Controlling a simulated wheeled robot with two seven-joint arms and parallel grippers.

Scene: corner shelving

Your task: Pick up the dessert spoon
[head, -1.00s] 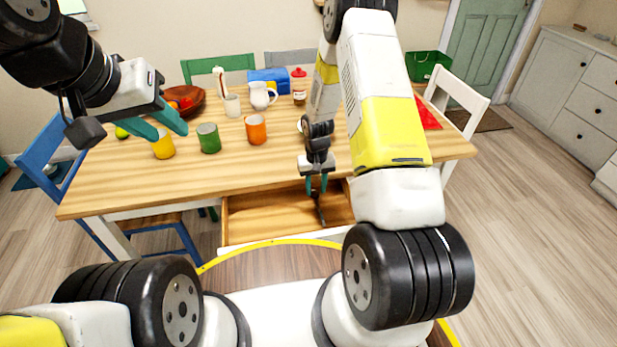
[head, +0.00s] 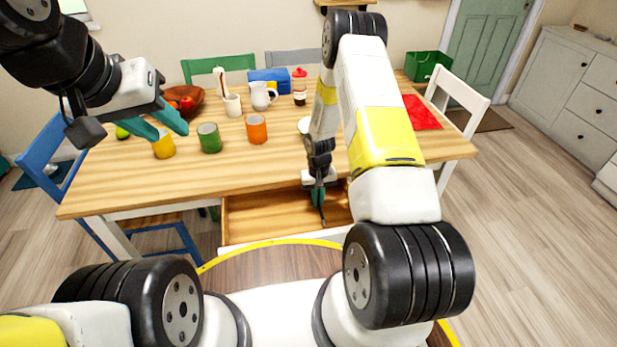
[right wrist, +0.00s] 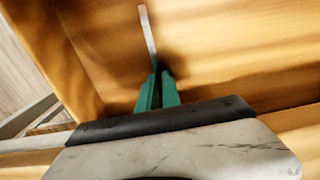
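The dessert spoon is a thin grey metal piece in the open drawer (head: 262,212) under the table's front edge. Its slim end (right wrist: 148,32) sticks out beyond my right fingertips in the right wrist view; a dark bit of it (head: 323,217) shows below the fingers in the head view. My right gripper (head: 318,196) points down into the drawer. Its teal fingers (right wrist: 158,82) are close together around the spoon, which runs in between them; the hidden part is behind the fingers. My left gripper (head: 166,125) is open and empty above the table's left side.
The table (head: 200,178) holds a yellow cup (head: 163,149), a green cup (head: 209,138), an orange cup (head: 257,130), a white pitcher (head: 262,96) and a fruit bowl (head: 187,102). The drawer's walls closely surround my right gripper. The table's front part is clear.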

